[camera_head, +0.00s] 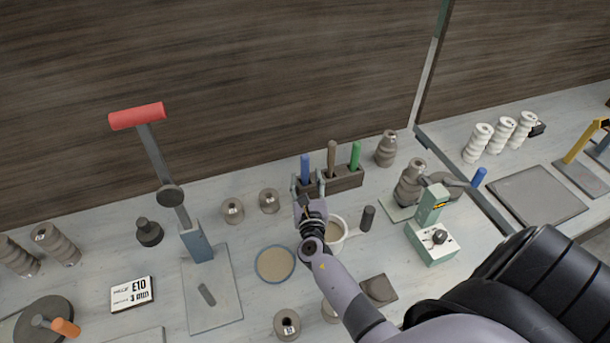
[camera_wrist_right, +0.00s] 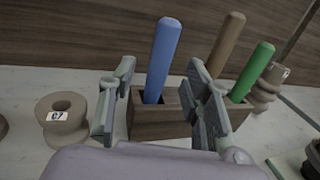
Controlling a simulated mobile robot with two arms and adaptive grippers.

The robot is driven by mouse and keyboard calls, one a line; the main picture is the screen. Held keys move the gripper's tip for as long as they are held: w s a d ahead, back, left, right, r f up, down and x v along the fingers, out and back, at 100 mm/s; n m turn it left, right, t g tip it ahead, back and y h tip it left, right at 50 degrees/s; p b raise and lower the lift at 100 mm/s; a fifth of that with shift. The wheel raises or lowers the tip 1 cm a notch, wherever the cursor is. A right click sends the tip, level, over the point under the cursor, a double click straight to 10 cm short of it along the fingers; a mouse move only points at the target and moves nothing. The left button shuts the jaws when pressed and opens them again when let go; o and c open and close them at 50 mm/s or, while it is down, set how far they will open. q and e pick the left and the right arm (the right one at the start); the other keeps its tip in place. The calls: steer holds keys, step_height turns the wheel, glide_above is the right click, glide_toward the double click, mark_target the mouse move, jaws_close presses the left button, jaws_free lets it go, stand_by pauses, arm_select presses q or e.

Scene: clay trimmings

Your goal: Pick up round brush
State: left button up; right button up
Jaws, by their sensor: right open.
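A dark wooden holder (camera_head: 347,182) stands near the back wall with three upright handles in it: blue (camera_head: 305,167), brown (camera_head: 331,156) and green (camera_head: 355,155). Their lower ends are hidden in the holder, so I cannot tell which is the round brush. My right gripper (camera_head: 307,186) is open in front of the holder's left end. In the right wrist view, its fingers (camera_wrist_right: 157,96) stand on either side of the blue handle (camera_wrist_right: 163,62), with gaps on both sides. My left gripper is not in view.
Clay spools (camera_head: 269,201) stand left of the holder. A cup with a dark handle (camera_head: 337,231) and a round dish (camera_head: 275,264) lie in front. A green-and-white device (camera_head: 432,237) stands to the right. A red-handled press (camera_head: 197,242) is at left.

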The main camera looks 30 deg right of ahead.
mark_target(306, 171)
steer(key=shift+w+d+r, duration=0.1)
steer(key=shift+w+d, duration=0.2)
steer(key=shift+w, duration=0.25)
steer(key=b+x, duration=0.1)
steer(key=x, duration=0.2)
steer(key=shift+w+d, duration=0.2)
steer(key=shift+w, duration=0.1)
steer(key=shift+w+d, duration=0.1)
steer(key=shift+w, duration=0.15)
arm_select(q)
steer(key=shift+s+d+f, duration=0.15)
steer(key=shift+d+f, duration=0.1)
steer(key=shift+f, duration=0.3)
arm_select(e)
steer(key=shift+s, duration=0.1)
steer(key=shift+c, duration=0.3)
steer(key=shift+c, duration=0.7)
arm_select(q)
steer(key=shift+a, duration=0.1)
arm_select(e)
jaws_close()
